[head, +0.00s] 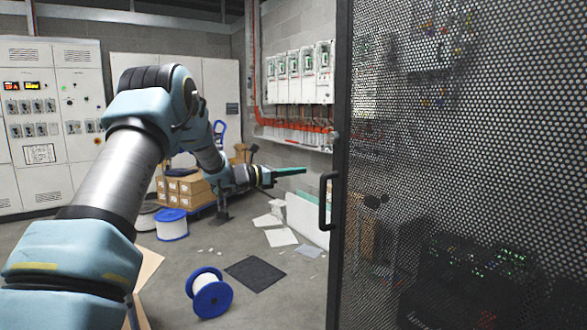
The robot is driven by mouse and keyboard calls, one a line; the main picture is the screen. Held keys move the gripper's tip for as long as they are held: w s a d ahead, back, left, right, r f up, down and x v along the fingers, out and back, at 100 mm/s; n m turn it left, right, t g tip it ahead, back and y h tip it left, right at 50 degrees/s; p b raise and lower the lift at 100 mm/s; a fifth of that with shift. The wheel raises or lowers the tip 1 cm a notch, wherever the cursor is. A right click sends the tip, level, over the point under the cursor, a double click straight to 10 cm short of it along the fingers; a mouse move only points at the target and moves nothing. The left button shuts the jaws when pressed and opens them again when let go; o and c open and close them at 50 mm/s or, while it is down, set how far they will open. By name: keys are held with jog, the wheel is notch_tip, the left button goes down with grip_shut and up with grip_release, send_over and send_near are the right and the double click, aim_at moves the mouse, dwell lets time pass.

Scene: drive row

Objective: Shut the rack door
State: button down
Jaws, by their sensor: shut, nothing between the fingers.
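The rack door (450,130) is a black perforated metal panel that fills the right side of the head view. It stands close to me, and dim equipment with small green lights shows through its mesh. Its black handle (325,201) is on the door's left edge. My gripper (290,172) is at the end of my outstretched arm, left of the handle and a little higher in the picture. Its greenish fingers point right and are shut with nothing between them. A gap shows between the fingertips and the door edge in the picture. The rack's frame is not clearly seen.
A blue-and-white cable reel (209,292) lies on the floor, with another reel (171,224) behind it. Cardboard boxes (185,190) stand on a cart. A dark mat (255,273) and white sheets (281,237) lie on the floor. Grey cabinets (50,120) line the back left.

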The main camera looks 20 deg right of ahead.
aim_at(333, 167)
jog(key=d+p, duration=0.2)
jog(key=d, duration=0.2)
jog(key=d+p, duration=0.2)
jog(key=d, duration=0.3)
jog(key=shift+w+d+r, duration=0.15)
jog(key=shift+w+d, duration=0.05)
jog(key=shift+d, duration=0.55)
